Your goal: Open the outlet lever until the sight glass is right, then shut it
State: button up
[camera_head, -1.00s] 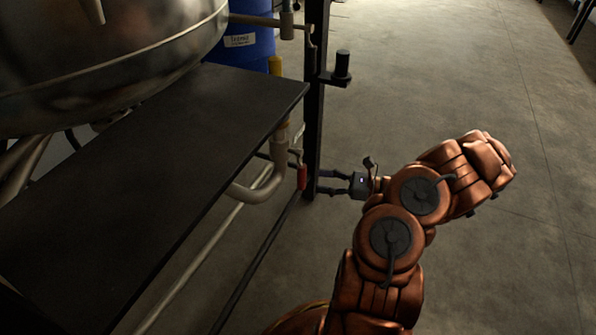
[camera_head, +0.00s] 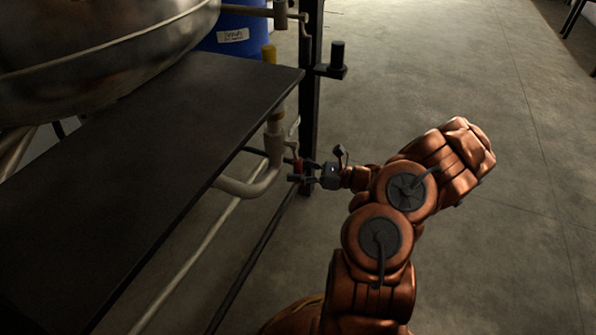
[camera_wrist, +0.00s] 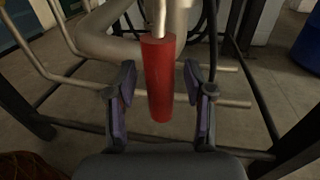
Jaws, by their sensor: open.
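The outlet lever has a red grip (camera_wrist: 159,80), which hangs down from a pale metal stem in the wrist view. My gripper (camera_wrist: 160,105) is open, with one finger on each side of the red grip and a visible gap on both sides. In the head view my gripper (camera_head: 299,171) reaches in from the right at the lever. I cannot make out the sight glass for certain; a yellow-topped fitting (camera_head: 269,54) stands above the pipe.
A black shelf (camera_head: 150,150) spans the left under a large steel vessel (camera_head: 100,50). A black upright post (camera_head: 311,95) stands just behind my gripper, with a black bracket (camera_head: 333,62). A blue drum (camera_head: 232,36) is behind.

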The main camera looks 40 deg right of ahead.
grip_shut()
dwell(0.3)
dwell(0.3)
